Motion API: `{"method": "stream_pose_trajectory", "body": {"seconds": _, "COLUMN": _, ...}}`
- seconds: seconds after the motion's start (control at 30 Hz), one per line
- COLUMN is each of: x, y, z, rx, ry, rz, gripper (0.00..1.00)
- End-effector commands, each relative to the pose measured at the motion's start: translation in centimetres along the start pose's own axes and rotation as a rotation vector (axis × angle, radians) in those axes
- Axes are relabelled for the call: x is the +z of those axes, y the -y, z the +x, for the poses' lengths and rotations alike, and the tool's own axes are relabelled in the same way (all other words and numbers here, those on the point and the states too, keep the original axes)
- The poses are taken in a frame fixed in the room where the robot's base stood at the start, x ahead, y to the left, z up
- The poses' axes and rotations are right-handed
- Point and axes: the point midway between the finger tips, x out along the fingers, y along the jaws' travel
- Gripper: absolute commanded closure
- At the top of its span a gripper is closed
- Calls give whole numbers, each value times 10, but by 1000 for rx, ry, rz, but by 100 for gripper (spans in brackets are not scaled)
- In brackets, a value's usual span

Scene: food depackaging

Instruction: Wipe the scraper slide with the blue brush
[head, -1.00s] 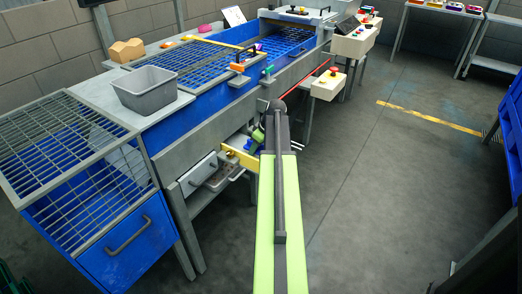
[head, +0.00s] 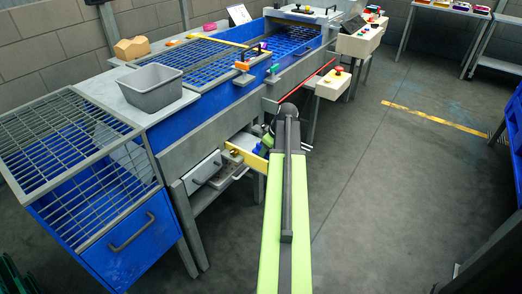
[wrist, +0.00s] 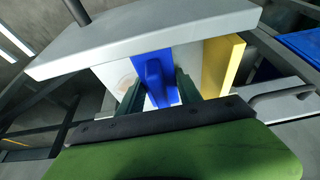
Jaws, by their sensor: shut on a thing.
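My gripper (wrist: 158,90) shows dark green fingers in the wrist view, shut on the blue brush (wrist: 155,78). The brush stands between the fingers, in front of a pale panel (wrist: 118,78) with a faint brownish smudge. I cannot tell whether the brush touches this panel, or whether the panel is the scraper slide. A grey slab (wrist: 150,30) lies above it, and a yellow plate (wrist: 222,65) stands to its right. In the head view my gripper (head: 264,146) is low beside the machine, near the yellow plate (head: 247,157), mostly hidden by my arm.
A grey bin (head: 157,90) stands on the machine's side table. A drawer front (head: 203,170) and a tray (head: 235,170) sit under the machine. A control box (head: 332,84) with a red button juts out beyond my arm.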

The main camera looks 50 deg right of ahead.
Motion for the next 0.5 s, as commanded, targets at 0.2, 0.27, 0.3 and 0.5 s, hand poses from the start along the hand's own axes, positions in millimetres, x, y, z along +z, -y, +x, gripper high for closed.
{"method": "stream_pose_trajectory", "body": {"seconds": 0.2, "x": 4, "y": 1, "z": -1, "rx": -1, "ry": 3, "rz": 0, "gripper": 91}}
{"method": "stream_pose_trajectory", "body": {"seconds": 0.27, "x": 8, "y": 1, "z": -3, "rx": -1, "ry": 3, "rz": 1, "gripper": 91}}
{"method": "stream_pose_trajectory", "body": {"seconds": 0.3, "x": 12, "y": 1, "z": -4, "rx": -1, "ry": 3, "rz": 1, "gripper": 91}}
{"method": "stream_pose_trajectory", "body": {"seconds": 0.5, "x": 30, "y": 1, "z": -13, "rx": 0, "ry": 3, "rz": 1, "gripper": 91}}
